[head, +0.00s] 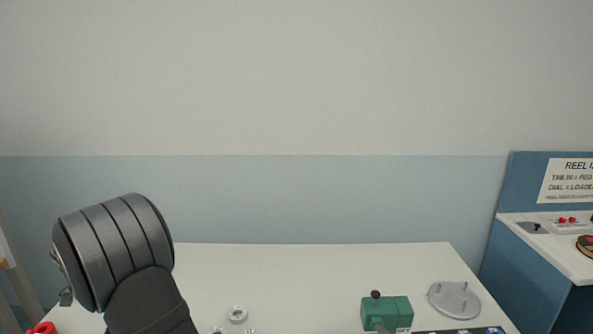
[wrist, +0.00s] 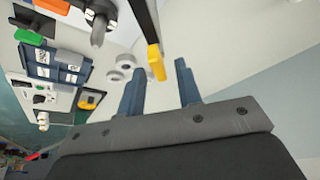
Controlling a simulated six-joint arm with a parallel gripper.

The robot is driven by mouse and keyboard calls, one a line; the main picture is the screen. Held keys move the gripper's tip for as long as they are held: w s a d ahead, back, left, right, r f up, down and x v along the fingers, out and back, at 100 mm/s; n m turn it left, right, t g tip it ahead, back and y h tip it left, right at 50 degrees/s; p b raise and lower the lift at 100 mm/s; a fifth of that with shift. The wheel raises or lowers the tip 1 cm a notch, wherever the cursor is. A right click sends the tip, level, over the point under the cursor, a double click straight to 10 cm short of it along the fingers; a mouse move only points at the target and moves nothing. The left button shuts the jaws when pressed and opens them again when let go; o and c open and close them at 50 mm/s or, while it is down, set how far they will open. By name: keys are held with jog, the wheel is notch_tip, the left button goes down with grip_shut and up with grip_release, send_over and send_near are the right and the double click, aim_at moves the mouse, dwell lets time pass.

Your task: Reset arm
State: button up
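My arm rises at the left of the head view, with its dark grey ribbed link leaning over the left end of the white table (head: 320,280). In the wrist view my gripper (wrist: 160,82) shows two dark blue fingers standing apart, with a clear gap and nothing held between them. The gripper's fingers do not show clearly in the head view. In the wrist view a yellow-tipped bar (wrist: 156,62) appears between the fingers, beyond them; I cannot tell how far off it is.
A green device (head: 386,312) and a grey pegged disc (head: 455,299) stand on the table's right side. A small white ring (head: 238,314) and a red part (head: 42,328) lie nearer the arm. A blue station (head: 540,250) stands right. The table's back middle is clear.

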jog(key=v, duration=1.8)
jog(key=x, duration=1.7)
jog(key=shift+d+f, duration=0.1)
jog(key=shift+f, duration=0.15)
jog(key=shift+w+f, duration=0.2)
jog(key=shift+f, duration=0.05)
jog(key=n+y, duration=0.1)
jog(key=n, duration=0.1)
jog(key=n+t+y, duration=0.1)
jog(key=n, duration=0.2)
jog(key=shift+n+y, duration=0.9)
jog(key=shift+n, duration=1.7)
jog(key=shift+r, duration=0.15)
